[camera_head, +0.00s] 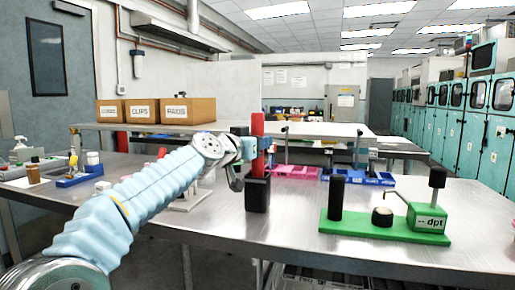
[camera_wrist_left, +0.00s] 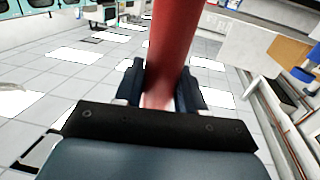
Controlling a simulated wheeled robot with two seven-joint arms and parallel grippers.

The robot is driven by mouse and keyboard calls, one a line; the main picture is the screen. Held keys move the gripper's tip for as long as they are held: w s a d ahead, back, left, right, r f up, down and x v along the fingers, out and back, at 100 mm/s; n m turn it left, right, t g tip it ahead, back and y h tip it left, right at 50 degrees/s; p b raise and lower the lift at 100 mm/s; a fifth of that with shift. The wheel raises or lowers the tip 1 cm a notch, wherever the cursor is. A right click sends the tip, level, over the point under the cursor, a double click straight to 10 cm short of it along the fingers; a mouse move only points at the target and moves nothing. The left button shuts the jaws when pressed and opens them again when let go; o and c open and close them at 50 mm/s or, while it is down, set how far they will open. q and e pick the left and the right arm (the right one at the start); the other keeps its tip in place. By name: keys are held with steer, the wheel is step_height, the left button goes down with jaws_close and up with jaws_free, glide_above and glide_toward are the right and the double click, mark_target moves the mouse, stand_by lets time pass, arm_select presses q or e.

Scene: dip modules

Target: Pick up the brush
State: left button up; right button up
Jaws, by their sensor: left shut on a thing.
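The brush (camera_head: 257,126) has a red handle and stands upright in the middle of the head view. A black block-like part (camera_head: 257,194) shows right below the red; I cannot tell whether it is the brush's own end or a separate holder, or whether it touches the table. My left gripper (camera_head: 256,146) is shut on the red handle at mid-height. In the left wrist view the red handle (camera_wrist_left: 176,45) runs up between the two dark fingers (camera_wrist_left: 160,92). My right gripper is not in view.
A green dpt stand (camera_head: 385,224) with black posts is on the metal table (camera_head: 310,252) to the right. A pink tray (camera_head: 296,172) and a blue tray (camera_head: 360,178) lie behind. Cardboard boxes (camera_head: 156,111) stand on a back shelf. The front middle of the table is clear.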

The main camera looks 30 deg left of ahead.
arm_select(q)
step_height(320, 180, up, 10)
steer(key=shift+r, duration=0.1)
steer(key=s+b, duration=0.5)
steer(key=s, duration=1.3)
steer(key=shift+a, duration=0.25)
